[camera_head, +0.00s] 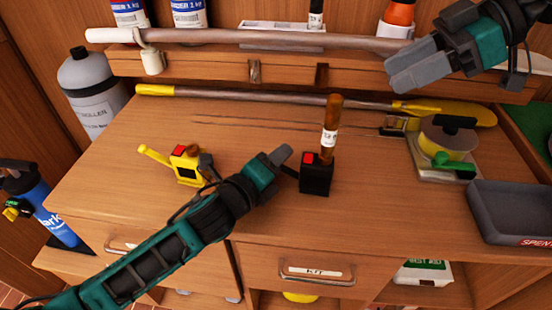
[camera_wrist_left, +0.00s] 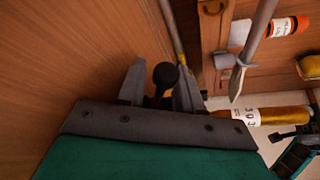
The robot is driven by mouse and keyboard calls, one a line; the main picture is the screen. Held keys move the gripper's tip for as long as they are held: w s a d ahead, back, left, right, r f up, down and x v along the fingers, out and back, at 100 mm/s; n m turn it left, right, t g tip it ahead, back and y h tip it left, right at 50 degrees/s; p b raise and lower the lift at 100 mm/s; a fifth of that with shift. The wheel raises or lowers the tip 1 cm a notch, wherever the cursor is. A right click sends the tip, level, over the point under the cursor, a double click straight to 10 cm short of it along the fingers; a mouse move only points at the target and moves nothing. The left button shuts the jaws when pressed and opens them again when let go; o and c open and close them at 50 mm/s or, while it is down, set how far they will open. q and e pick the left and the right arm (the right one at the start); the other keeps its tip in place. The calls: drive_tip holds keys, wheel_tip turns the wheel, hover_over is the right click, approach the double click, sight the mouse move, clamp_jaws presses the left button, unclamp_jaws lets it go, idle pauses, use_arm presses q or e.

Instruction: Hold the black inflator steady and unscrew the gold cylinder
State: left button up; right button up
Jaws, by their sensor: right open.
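The black inflator (camera_head: 315,180), a small box with a red patch on top, sits on the wooden bench. The gold cylinder (camera_head: 331,112), amber with a white label, stands upright on it. It also shows in the left wrist view (camera_wrist_left: 285,113). My left gripper (camera_head: 283,156) is low, just left of the inflator. In the left wrist view, its fingers are apart with a dark round-ended knob (camera_wrist_left: 165,75) between them; whether they grip it is unclear. My right gripper (camera_head: 403,68) is open and empty, above the bench at upper right.
A yellow device (camera_head: 187,167) sits left of the inflator. A yellow-ended pole (camera_head: 300,98) lies along the back below a shelf (camera_head: 210,63). A round yellow and green device (camera_head: 447,145) and a grey tray (camera_head: 510,205) stand at right. The front bench is clear.

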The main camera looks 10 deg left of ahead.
use_arm(q)
clamp_jaws()
idle(1.3)
